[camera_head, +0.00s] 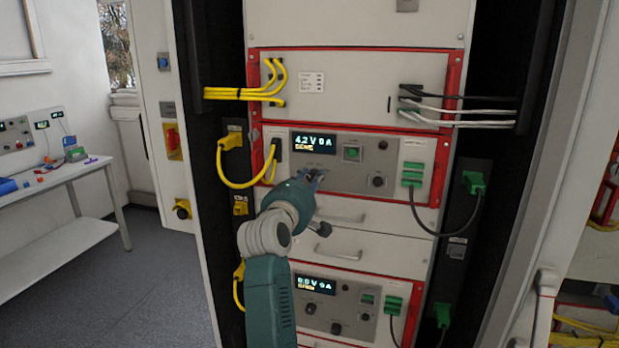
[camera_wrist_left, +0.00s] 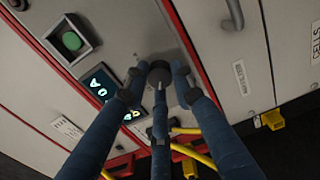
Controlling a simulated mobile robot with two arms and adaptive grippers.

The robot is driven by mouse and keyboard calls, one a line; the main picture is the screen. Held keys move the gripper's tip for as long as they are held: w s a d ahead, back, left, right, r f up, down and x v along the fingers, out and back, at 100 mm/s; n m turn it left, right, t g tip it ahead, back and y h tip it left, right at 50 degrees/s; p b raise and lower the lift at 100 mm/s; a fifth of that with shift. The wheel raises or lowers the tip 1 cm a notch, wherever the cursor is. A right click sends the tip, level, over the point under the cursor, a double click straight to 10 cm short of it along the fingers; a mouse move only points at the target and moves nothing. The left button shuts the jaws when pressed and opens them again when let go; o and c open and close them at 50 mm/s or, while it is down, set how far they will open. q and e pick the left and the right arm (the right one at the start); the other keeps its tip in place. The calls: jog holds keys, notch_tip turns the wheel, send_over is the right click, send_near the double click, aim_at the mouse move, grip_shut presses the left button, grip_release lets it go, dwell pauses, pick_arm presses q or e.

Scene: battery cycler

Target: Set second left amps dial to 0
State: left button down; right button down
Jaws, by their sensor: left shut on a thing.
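The upper cycler panel (camera_head: 350,183) has a display (camera_head: 314,144) that reads about 4.2 V 0 A. My left gripper (camera_head: 314,175) is at this panel, just below the display, and hides most of the dial there. In the left wrist view my gripper's fingers (camera_wrist_left: 158,88) are closed around a grey dial (camera_wrist_left: 159,72), with one finger on each side and a third below. The dial has a pale mark line. The display (camera_wrist_left: 101,86) shows beside the fingers, partly covered. A second dial (camera_head: 377,180) sits to the right, free. My right gripper is not in view.
A green button (camera_head: 352,153) sits right of the display. Yellow cables (camera_head: 236,184) hang at the left, green plugs (camera_head: 411,175) at the right. Drawer handles (camera_head: 343,217) stick out below. A lower panel has its own display (camera_head: 314,284) and dials.

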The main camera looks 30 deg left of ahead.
pick_arm(q)
jog(key=shift+d+f, duration=0.1)
jog(key=shift+f, duration=0.1)
dwell(0.3)
jog(key=c, duration=1.7)
grip_release()
jog(key=shift+o, duration=1.3)
jog(key=shift+w+d+r, duration=0.1)
jog(key=shift+w, duration=0.1)
jog(key=v, duration=0.7)
jog(key=shift+s, duration=0.3)
jog(key=shift+d, duration=0.1)
